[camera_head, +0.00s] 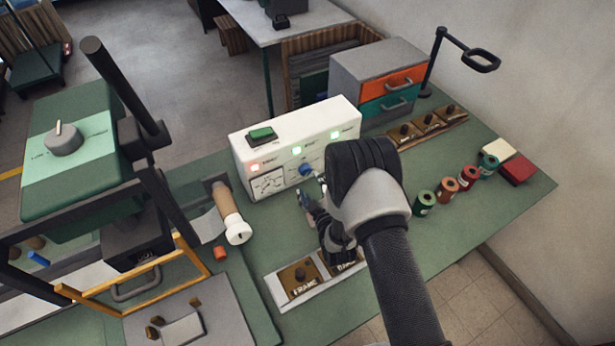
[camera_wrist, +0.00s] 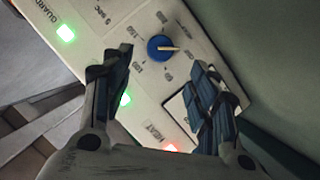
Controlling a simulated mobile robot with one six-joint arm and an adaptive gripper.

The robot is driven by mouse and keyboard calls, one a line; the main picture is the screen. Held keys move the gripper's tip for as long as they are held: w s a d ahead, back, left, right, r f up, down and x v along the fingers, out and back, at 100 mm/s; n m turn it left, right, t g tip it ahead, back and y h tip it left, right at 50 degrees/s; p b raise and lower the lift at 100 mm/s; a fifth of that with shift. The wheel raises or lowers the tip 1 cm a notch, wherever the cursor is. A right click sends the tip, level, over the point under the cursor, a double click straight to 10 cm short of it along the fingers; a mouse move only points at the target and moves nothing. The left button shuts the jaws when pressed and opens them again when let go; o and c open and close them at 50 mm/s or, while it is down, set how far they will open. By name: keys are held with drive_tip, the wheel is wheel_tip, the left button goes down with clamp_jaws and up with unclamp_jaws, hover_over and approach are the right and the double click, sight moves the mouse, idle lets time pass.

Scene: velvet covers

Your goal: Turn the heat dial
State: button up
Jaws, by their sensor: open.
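A white control box (camera_head: 262,150) stands on the green bench. A blue round dial (camera_head: 306,169) with a pale pointer sits on its front face. In the wrist view the dial (camera_wrist: 158,50) has its pointer aimed right, with small numbers around it. My gripper (camera_head: 312,190) is open and empty in front of the box. In the wrist view its fingertips (camera_wrist: 163,62) flank the dial left and right, with gaps on both sides; I cannot tell the remaining depth. A "HEAT" label (camera_wrist: 155,135) sits near a red light. My arm hides part of the box's right end.
A green machine (camera_head: 60,180) with a grey dial (camera_head: 64,138) stands left. A labelled tray (camera_head: 285,285) is in front, partly behind my arm. Several spools (camera_head: 447,190) stand right.

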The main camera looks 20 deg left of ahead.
sight(306, 172)
drive_tip(key=b+x, duration=0.1)
drive_tip(key=x, duration=0.6)
drive_tip(key=shift+w+a+f, duration=0.1)
drive_tip(key=shift+w+a, duration=0.05)
drive_tip(key=shift+c, duration=0.3)
drive_tip(key=c, duration=1)
